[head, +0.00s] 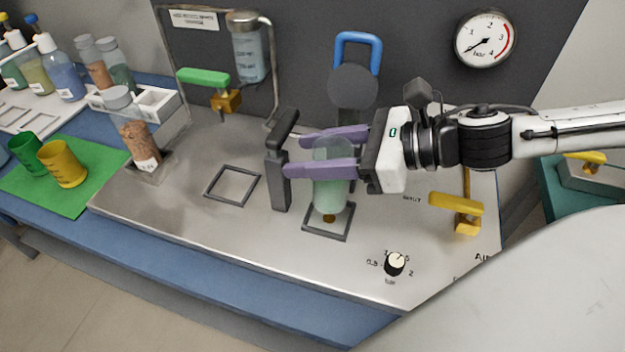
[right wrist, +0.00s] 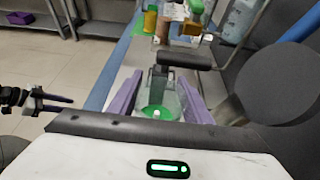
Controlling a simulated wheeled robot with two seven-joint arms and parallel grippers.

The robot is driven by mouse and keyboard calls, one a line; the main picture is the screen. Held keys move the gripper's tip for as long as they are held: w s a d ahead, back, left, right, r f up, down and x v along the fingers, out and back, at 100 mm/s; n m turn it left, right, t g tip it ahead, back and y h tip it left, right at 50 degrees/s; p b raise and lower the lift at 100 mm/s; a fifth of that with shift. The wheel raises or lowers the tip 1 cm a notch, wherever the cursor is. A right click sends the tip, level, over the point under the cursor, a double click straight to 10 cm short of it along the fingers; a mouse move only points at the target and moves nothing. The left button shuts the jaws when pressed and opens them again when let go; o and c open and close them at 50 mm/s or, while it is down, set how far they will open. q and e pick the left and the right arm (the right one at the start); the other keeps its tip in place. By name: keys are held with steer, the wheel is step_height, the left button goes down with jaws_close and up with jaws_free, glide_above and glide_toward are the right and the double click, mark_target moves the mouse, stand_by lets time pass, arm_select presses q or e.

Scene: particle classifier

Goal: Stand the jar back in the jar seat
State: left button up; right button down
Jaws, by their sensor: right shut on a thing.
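The jar (head: 331,192) is clear with pale green contents and stands about upright between the purple fingers of my right gripper (head: 325,152), which is shut on it. Its bottom is over the right-hand square frame on the steel deck, which looks like the jar seat (head: 346,234). A small brass piece shows just below the jar, so it seems slightly above the seat; contact is unclear. In the right wrist view the jar (right wrist: 158,98) shows between the fingers. My left gripper (right wrist: 50,102) shows at the left of that view, away from the jar, its opening unclear.
A dark post with a handle (head: 280,165) stands just left of the jar. An empty square frame (head: 232,184) lies farther left. A yellow lever (head: 456,204) and a black knob (head: 394,264) are to the right. A blue-handled part (head: 356,70) stands behind.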

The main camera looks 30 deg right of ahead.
mark_target(329, 197)
step_height(329, 197, down, 4)
steer(key=shift+f+b, duration=0.1)
steer(key=shift+b, duration=0.6)
steer(key=shift+w+f, duration=0.1)
steer(key=shift+f, duration=0.25)
steer(key=shift+f+b, duration=0.3)
steer(key=shift+b, duration=0.05)
steer(key=c, duration=0.9)
jaws_free()
steer(key=shift+c, duration=0.2)
arm_select(q)
steer(key=shift+w+d+f, duration=0.35)
steer(key=shift+w+f, duration=0.05)
arm_select(e)
steer(key=shift+r, duration=0.1)
